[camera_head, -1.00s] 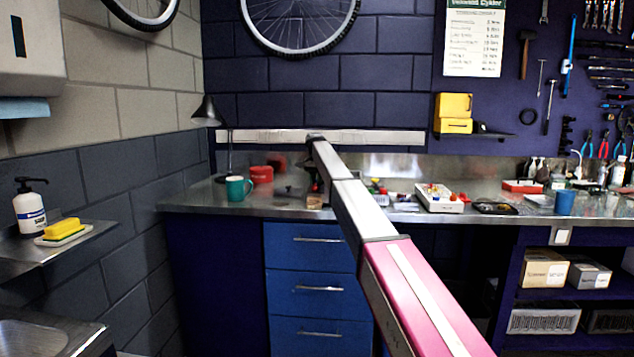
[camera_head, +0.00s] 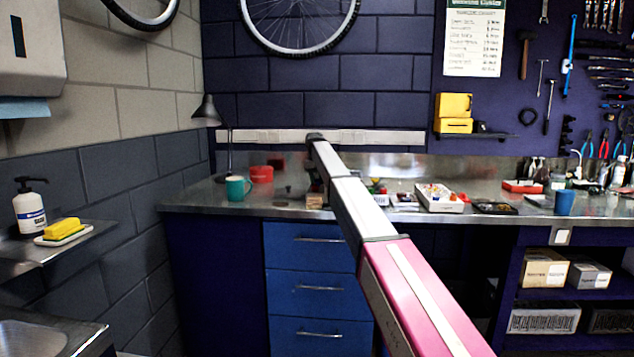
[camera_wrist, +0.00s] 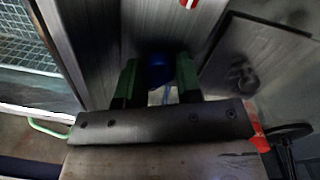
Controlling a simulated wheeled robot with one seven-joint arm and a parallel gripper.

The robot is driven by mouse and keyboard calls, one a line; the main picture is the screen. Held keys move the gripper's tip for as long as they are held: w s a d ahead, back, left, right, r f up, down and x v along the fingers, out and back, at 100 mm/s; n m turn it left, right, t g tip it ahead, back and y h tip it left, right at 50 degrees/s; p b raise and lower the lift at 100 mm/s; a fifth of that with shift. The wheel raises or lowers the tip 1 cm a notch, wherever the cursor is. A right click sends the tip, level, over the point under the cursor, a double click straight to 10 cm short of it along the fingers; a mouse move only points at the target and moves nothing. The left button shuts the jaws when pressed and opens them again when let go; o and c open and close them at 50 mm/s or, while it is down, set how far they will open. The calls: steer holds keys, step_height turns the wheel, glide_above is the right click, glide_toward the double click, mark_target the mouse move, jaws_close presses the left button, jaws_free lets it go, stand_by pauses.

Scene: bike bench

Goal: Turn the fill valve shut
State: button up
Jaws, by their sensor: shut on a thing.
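In the wrist view, my gripper (camera_wrist: 159,84) has two green-sided fingers closed on a dark blue rounded thing (camera_wrist: 160,66), which looks like the knob of the fill valve. The blue knob sits between the fingertips, in front of a grey metal surface. The fingers and shadow hide much of it, so I cannot tell how far it is turned. A pale strip shows below the knob between the fingers. In the head view my arm hides the gripper, and I cannot make out the valve there.
The wrist view shows a dark framed panel (camera_wrist: 255,70) at right and a wire-mesh basket (camera_wrist: 28,50) at left. In the head view, the steel bench carries a teal mug (camera_head: 238,188), a red container (camera_head: 262,174) and a white tray (camera_head: 439,198). Blue drawers (camera_head: 318,288) stand below.

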steer(key=n, duration=0.6)
steer(key=shift+n, duration=0.4)
stand_by(0.3)
steer(key=o, duration=0.6)
steer(key=r, duration=1)
steer(key=shift+s+a+r, duration=0.1)
steer(key=shift+s+a, duration=0.1)
steer(key=shift+s, duration=0.05)
steer(key=shift+r, duration=0.35)
